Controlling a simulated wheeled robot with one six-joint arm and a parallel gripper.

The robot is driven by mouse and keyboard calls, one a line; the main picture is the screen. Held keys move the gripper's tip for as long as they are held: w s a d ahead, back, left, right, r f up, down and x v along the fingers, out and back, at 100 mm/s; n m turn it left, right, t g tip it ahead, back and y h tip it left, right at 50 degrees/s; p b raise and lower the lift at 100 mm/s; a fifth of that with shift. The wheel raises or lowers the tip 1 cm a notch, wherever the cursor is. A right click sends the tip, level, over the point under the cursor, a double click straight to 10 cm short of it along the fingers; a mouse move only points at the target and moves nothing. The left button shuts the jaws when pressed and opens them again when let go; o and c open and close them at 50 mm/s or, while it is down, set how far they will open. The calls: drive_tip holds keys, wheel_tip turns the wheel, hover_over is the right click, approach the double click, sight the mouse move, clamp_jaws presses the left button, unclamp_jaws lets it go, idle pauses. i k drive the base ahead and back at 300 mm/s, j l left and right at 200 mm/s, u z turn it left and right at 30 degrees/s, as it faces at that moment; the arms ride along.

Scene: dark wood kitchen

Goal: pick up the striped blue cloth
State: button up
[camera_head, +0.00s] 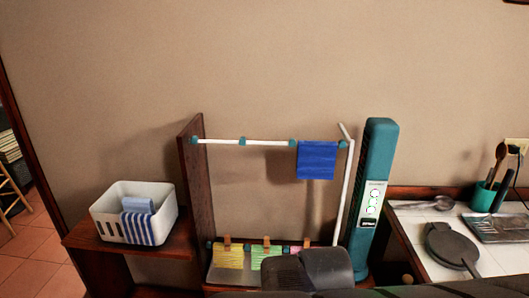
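A blue-and-white striped cloth (148,228) hangs over the front side of a white basket (107,202) at the left, with its stripes running up and down. A plain light-blue piece (137,204) shows inside the basket just behind it; I cannot tell if it is part of the same cloth. A deep blue cloth (317,160) hangs from the right part of a white rail (222,141), apart from the basket. Dark parts of my arm show at the bottom centre, but no gripper fingers are visible.
The basket stands on a dark wood shelf (180,243) beside an upright wood panel (190,160). Several small clipped cloths hang low beneath the rail. A tall teal appliance (373,190) stands right of it. A counter with a dark round pan (450,245) is at the right.

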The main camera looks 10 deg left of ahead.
sight(137, 229)
drive_tip(key=u, duration=1.5)
drive_tip(key=i+u, duration=0.35)
drive_tip(key=i, duration=0.8)
